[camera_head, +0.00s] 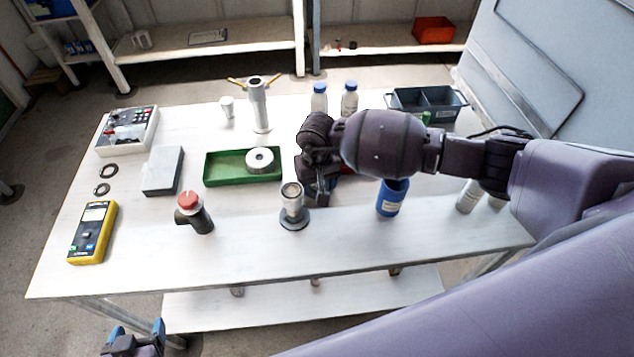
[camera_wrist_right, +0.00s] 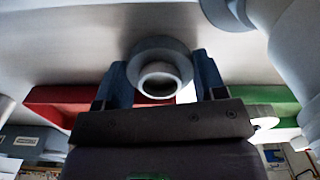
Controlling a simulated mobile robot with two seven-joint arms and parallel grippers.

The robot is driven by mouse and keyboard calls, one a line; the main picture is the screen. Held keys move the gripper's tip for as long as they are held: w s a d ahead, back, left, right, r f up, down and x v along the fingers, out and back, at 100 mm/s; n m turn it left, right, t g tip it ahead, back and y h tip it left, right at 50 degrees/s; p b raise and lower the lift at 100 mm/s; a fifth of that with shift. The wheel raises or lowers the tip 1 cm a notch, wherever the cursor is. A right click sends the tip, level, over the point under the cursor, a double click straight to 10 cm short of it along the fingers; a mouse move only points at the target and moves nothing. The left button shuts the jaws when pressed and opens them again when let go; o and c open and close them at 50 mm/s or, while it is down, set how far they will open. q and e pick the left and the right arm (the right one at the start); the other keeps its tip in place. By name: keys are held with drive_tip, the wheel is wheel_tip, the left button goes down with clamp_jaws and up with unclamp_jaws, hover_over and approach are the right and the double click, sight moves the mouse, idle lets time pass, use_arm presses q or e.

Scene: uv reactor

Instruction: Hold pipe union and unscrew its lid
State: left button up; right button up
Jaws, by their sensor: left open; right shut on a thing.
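The pipe union (camera_head: 293,199) looks like a grey upright cylinder on a wide round flange. It stands near the table's front edge in the head view. My right gripper (camera_head: 313,194) reaches it from behind and to the right. In the right wrist view, the union (camera_wrist_right: 160,60) shows as a grey ring with a narrower open tube, between the two blue fingers of the right gripper (camera_wrist_right: 161,72), which is shut on it. My left gripper (camera_head: 131,341) is open and empty, low at the front left, off the table. The exact finger contact is partly hidden in the head view.
A dark elbow pipe with a red cap (camera_head: 192,211) stands left of the union. A blue container (camera_head: 392,197) is to its right. A green tray (camera_head: 212,180) with a white ring lies behind. A yellow meter (camera_head: 92,233) is at far left. The front strip between is clear.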

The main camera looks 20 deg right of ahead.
drive_tip(key=shift+f, duration=0.2)
drive_tip(key=shift+f, duration=0.1)
drive_tip(key=o, duration=0.6)
drive_tip(key=shift+c, duration=0.2)
drive_tip(key=o, duration=0.5)
drive_tip(key=shift+c, duration=0.2)
